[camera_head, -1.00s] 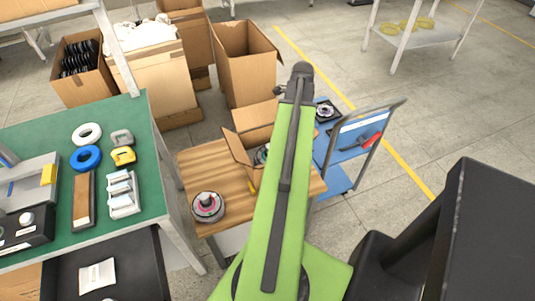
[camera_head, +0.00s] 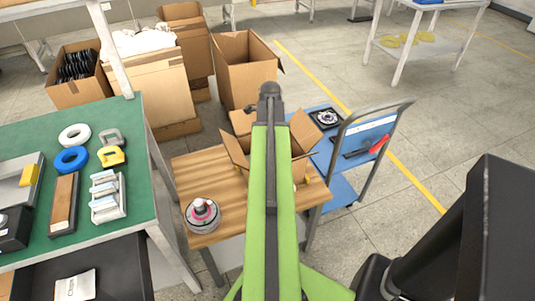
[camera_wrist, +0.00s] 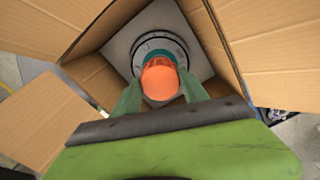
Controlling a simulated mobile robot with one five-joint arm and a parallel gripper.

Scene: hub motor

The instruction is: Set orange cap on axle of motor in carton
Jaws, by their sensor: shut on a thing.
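My gripper (camera_wrist: 160,92) has green fingers on both sides of an orange cap (camera_wrist: 160,83) and is shut on it. The open carton (camera_wrist: 60,27) surrounds this in the wrist view. The round grey motor (camera_wrist: 143,47) lies on the carton's floor, just beyond the cap, with a teal part showing around the cap's far edge. The cap hides the motor's centre and axle, so I cannot tell whether they touch. In the head view the carton (camera_head: 235,157) stands on a wooden table, and my green arm covers its middle and my gripper.
Another motor (camera_head: 202,213) stands on the wooden table (camera_head: 195,170) at left. A blue cart (camera_head: 350,155) with a grey handle is right of the carton. A green bench (camera_head: 30,130) with parts is at left. Large cartons (camera_head: 243,70) stand behind.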

